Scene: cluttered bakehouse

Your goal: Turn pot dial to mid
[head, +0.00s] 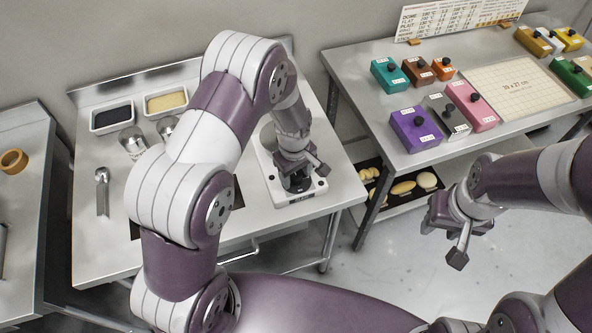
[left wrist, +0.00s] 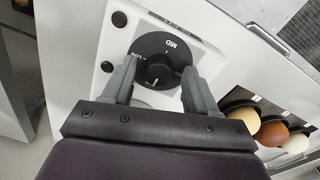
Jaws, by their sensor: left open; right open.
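The white pot unit (head: 310,196) stands at the right end of the left steel table, partly hidden by my left arm. Its black dial (left wrist: 165,47) shows in the left wrist view, with MID printed near the top and another label at its left. A white mark on the dial's knob is at the lower side of the picture, away from MID. My left gripper (head: 301,169) is over the dial; in the left wrist view its open fingers (left wrist: 158,88) stand on either side of the knob. Contact cannot be told. My right gripper (head: 450,228) is open and empty over the floor.
The right table (head: 480,50) holds several coloured boxes with knobs and a pale grid mat (head: 515,82). Bread-like pieces (head: 403,188) lie on a low shelf under it. Two trays (head: 165,102) and metal scoops (head: 102,190) are on the left table.

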